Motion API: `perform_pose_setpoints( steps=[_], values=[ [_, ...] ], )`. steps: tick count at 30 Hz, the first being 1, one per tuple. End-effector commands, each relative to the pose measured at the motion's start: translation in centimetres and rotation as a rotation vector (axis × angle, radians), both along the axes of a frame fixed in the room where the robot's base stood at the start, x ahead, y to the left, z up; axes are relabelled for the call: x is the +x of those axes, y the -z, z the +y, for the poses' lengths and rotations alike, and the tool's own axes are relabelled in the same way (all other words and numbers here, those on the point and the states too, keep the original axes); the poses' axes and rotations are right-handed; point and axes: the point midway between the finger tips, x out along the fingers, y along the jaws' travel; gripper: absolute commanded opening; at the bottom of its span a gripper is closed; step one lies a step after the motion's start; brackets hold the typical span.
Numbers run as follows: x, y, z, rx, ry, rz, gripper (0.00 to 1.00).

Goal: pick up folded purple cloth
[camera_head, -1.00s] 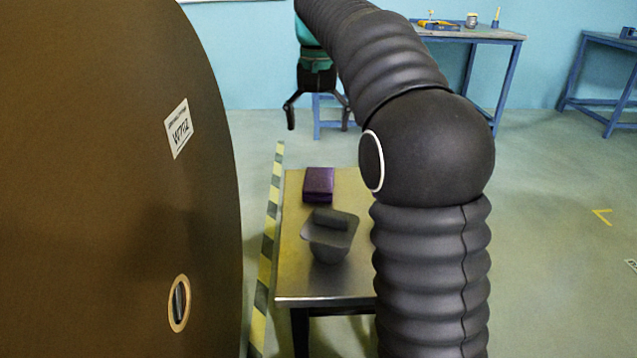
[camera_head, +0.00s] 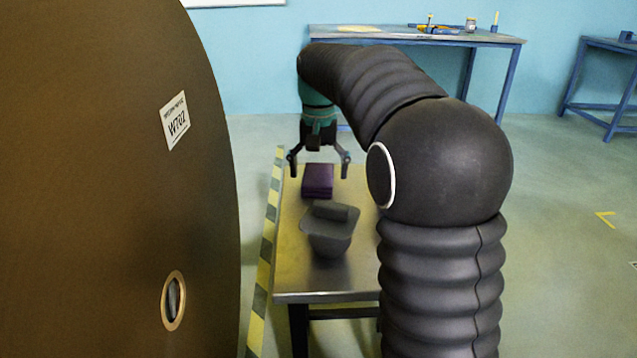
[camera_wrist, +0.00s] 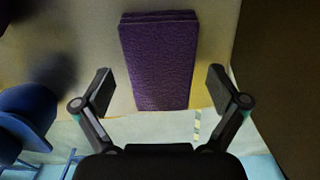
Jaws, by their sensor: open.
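The folded purple cloth (camera_head: 317,181) lies flat on the far part of a metal-topped table (camera_head: 322,283). In the wrist view the cloth (camera_wrist: 158,62) is a layered rectangle at top centre, its lower end reaching between my fingers. My gripper (camera_head: 319,172) is open and empty, pointing down at the cloth, with one finger to each side of it in the head view. The wrist view also shows both fingertips (camera_wrist: 161,82) spread wider than the cloth, with gaps on both sides. How high they are above the cloth is hard to tell.
A dark grey bin-like container (camera_head: 330,232) stands on the table just nearer than the cloth. A huge brown roll (camera_head: 110,190) fills the left side. Yellow-black floor tape (camera_head: 267,245) runs between. A blue workbench (camera_head: 420,36) stands behind.

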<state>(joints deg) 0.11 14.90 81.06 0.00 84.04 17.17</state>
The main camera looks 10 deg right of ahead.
Motion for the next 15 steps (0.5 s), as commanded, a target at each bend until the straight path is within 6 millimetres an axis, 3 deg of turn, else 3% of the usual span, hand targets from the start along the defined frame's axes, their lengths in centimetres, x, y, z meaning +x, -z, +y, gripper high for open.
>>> perform_pose_setpoints(
  steps=[8, 15],
  values=[
    [0.0, 0.18, 0.02, 0.0, 0.0, 0.0, 0.94],
    [0.0, 0.19, 0.02, 0.0, 0.0, 0.0, 0.35]
  ],
)
